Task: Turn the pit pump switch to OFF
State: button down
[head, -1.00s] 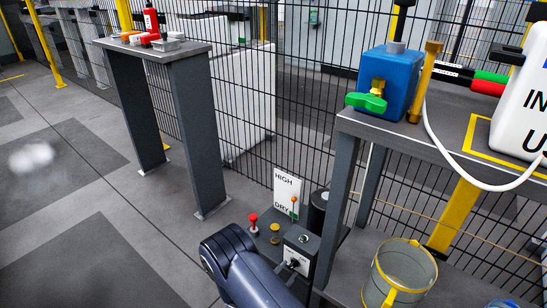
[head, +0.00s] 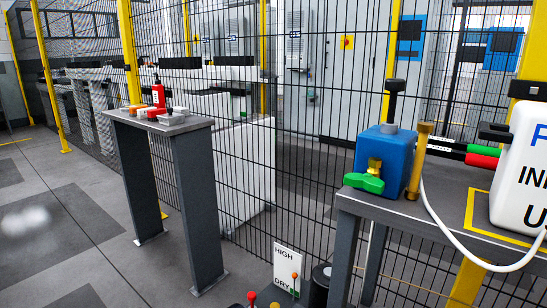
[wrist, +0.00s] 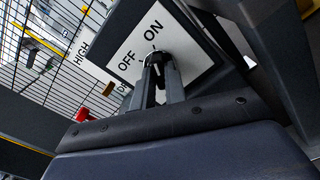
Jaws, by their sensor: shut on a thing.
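In the wrist view, the pit pump switch has a white plate (wrist: 180,45) marked OFF and ON on a dark box. My gripper (wrist: 158,64) is at the middle of the plate, with its fingers closed around the small dark switch knob (wrist: 152,48). The fingers hide most of the knob. A thin light mark shows near its tip, on the side of the words, but I cannot tell exactly which word it points to. The switch and my gripper are out of the head view, below its bottom edge.
A HIGH/DRY sign (head: 286,268) stands by the mesh fence, with a red button (head: 252,297) in front. A bench with a blue box (head: 385,160) and green-handled valve is at right. A narrow table (head: 160,122) stands at left.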

jog(key=n, duration=0.4)
jog(key=shift+n+b, duration=0.3)
jog(key=shift+b, duration=0.1)
jog(key=n, duration=0.4)
jog(key=shift+n, duration=0.3)
